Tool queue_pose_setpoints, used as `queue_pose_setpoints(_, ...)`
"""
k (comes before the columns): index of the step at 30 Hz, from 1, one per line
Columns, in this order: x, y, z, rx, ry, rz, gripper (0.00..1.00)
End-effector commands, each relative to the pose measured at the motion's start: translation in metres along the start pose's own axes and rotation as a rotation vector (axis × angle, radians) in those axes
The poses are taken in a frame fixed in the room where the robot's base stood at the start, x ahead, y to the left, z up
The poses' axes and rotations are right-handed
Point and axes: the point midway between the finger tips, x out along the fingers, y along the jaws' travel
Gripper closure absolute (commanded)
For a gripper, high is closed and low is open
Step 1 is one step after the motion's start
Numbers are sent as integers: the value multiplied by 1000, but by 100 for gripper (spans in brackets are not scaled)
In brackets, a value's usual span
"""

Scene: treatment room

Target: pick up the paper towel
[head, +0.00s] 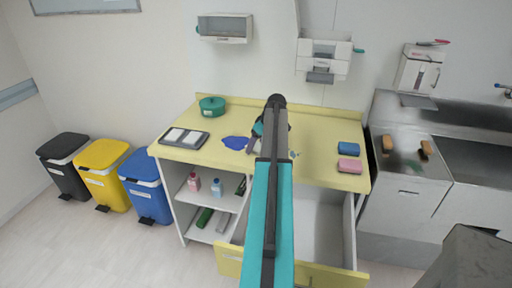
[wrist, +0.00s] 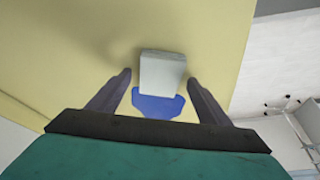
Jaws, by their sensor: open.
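A pale, block-like thing (wrist: 162,72), which looks like the paper towel, lies over the yellow worktop (wrist: 80,55) in the wrist view. It appears between the fingertips of my gripper (wrist: 159,78), which is open with a gap on both sides. A blue flat piece (wrist: 158,104) shows just below it; I cannot tell whether they touch. In the head view the blue piece (head: 236,143) lies on the worktop (head: 318,128) left of my arm. My arm hides most of the pale thing there.
A green pot (head: 212,106) and a dark tray with white pads (head: 185,137) stand left on the worktop. Blue (head: 349,148) and pink (head: 349,165) sponges lie right. The drawer (head: 320,225) below is pulled out. Wall dispensers (head: 323,57) hang behind.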

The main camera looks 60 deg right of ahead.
Motion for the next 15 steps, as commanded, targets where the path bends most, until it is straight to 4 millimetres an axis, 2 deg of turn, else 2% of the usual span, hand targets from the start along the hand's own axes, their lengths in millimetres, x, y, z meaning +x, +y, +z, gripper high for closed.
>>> queue_pose_setpoints(14, 0, 0, 0, -1, 0, 0, 28)
queue_pose_setpoints(15, 0, 0, -1, -1, 0, 0, 33)
